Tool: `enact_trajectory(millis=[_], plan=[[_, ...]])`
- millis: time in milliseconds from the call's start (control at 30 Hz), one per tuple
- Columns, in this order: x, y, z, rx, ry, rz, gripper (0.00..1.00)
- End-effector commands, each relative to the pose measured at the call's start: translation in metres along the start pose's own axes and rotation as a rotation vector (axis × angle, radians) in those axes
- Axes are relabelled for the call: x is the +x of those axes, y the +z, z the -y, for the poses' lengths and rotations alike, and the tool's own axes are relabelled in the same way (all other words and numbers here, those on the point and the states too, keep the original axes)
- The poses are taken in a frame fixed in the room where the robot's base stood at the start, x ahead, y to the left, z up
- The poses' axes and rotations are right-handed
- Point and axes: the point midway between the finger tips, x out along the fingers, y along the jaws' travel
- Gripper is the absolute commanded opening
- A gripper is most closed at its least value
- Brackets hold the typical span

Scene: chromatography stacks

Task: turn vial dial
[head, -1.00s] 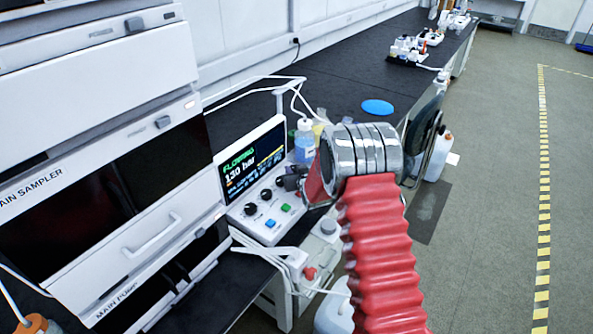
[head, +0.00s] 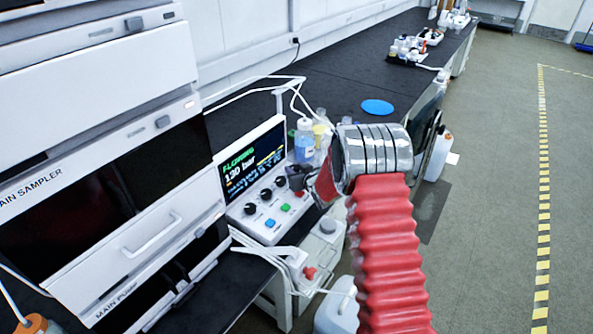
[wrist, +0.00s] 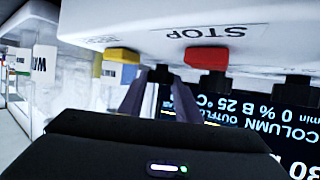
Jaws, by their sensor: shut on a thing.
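The control panel (head: 240,214) stands on the bench with its row of black dials and coloured buttons. My gripper (head: 297,178) is at the far right end of that row, and its tips are hard to make out there. In the wrist view, which is upside down, my gripper's two fingers (wrist: 160,82) stand either side of a black dial (wrist: 160,73) and are shut on it. The dial's label is not readable, so I cannot tell if it is the vial dial. Other black dials (head: 250,209) sit along the row to the left.
A red button (wrist: 212,57) and a yellow button (wrist: 122,55) stick out close to my fingers. The display (head: 250,160) rises behind the dials. A blue-filled bottle (head: 304,146) stands just behind the panel. White tubing (head: 262,251) hangs at the bench edge.

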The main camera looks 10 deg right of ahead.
Motion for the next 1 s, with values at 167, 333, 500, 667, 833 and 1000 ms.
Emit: enact_trajectory(millis=[167,333,500,667,833,1000], plan=[[0.0000,-0.0002,-0.0045,-0.026,-0.063,0.000,0.08],[0.0001,-0.0006,-0.0057,-0.055,-0.130,-0.001,0.08],[0.0006,-0.0004,-0.0068,-0.085,-0.199,-0.001,0.08],[0.0009,-0.0007,-0.0078,-0.112,-0.267,0.000,0.08],[0.0016,-0.0011,-0.0092,-0.144,-0.341,-0.001,0.08],[0.0022,-0.0011,-0.0107,-0.173,-0.413,-0.001,0.08]])
